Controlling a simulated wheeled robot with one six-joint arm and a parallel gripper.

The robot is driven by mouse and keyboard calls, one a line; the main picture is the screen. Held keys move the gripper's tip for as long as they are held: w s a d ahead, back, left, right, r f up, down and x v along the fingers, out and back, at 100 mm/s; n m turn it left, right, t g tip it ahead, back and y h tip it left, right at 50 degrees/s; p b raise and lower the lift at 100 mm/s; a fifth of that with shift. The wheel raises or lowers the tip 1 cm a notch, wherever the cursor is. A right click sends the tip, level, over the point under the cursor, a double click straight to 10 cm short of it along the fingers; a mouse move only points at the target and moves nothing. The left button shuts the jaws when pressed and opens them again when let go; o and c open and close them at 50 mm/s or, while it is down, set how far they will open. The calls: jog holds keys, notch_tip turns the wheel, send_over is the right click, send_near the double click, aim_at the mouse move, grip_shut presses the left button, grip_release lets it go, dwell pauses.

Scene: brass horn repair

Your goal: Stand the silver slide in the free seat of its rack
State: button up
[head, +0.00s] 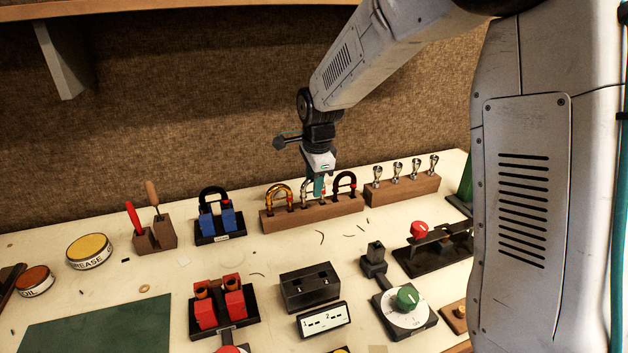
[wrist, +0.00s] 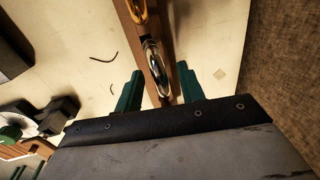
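The wooden slide rack (head: 288,221) stands at the back of the bench. A gold slide (head: 278,192) stands at its left, the silver slide (head: 307,187) in its middle and a dark slide (head: 345,180) at its right. The silver slide looks upright in the rack. My gripper (head: 319,187) is over the silver slide and partly hides it. In the wrist view, my gripper's green fingers (wrist: 160,72) are open, one on each side of the silver slide (wrist: 154,62), with gaps showing. The feet of the silver slide are hard to make out.
A wooden block with several silver mouthpieces (head: 400,190) stands right of the rack. A black holder with blue jaws (head: 218,226) stands to its left. In front are a black two-slot box (head: 310,287) and a red-jawed holder (head: 222,308). Bench between is mostly clear.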

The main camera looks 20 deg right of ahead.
notch_tip(320, 180, up, 8)
jog(key=s, duration=0.1)
jog(key=shift+s+f, duration=0.15)
jog(key=shift+s, duration=0.05)
dwell(0.6)
jog(key=s+d+r+n, duration=0.1)
jog(key=s+n, duration=0.8)
jog(key=s, duration=0.8)
jog(key=s+d+r+n, duration=0.1)
jog(key=s+d+n, duration=0.1)
jog(key=s+n, duration=0.7)
jog(key=s, duration=0.8)
jog(key=shift+s+r+g, duration=0.3)
jog(key=shift+r, duration=0.1)
